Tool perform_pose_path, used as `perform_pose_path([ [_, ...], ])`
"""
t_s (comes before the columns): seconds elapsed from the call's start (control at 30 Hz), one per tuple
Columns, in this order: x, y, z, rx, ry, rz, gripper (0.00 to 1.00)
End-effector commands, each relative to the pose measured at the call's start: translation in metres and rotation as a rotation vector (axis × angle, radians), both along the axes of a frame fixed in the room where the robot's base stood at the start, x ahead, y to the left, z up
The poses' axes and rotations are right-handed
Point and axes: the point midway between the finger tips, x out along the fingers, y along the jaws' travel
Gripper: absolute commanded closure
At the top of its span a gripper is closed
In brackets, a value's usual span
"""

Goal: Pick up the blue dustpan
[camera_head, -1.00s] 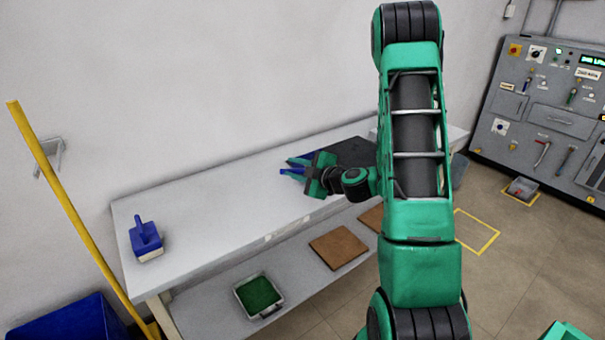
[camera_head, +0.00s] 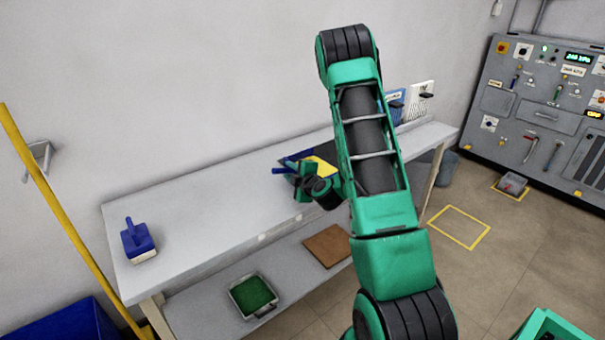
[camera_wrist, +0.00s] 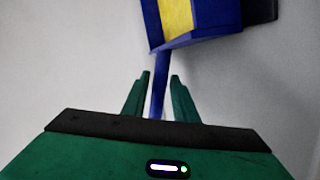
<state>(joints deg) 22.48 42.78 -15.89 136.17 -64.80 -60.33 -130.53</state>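The blue dustpan (camera_wrist: 205,22) shows at the top of the wrist view, with a yellow stripe down its pan. Its thin blue handle (camera_wrist: 160,85) runs down between the two green fingers of my gripper (camera_wrist: 160,85). A narrow gap shows on each side of the handle, so the fingers look open around it. In the head view my gripper (camera_head: 296,172) is low over the middle of the workbench. A yellow part of the dustpan (camera_head: 321,168) and some blue show beside it; my wrist and arm hide much of the rest.
A blue-handled brush (camera_head: 138,242) stands at the left end of the white workbench (camera_head: 200,206). A yellow pole (camera_head: 48,185) leans at the left. A tray with green contents (camera_head: 252,296) and a brown board (camera_head: 328,246) lie on the lower shelf. The bench between brush and gripper is clear.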

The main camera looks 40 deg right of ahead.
Motion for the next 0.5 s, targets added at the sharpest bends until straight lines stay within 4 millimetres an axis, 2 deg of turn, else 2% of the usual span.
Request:
perform_pose_path([
  [0.23,0.011,-0.001,-0.003,-0.003,-0.001,0.002,0.74],
  [0.5,0.042,-0.009,-0.012,-0.003,-0.002,0.003,0.74],
])
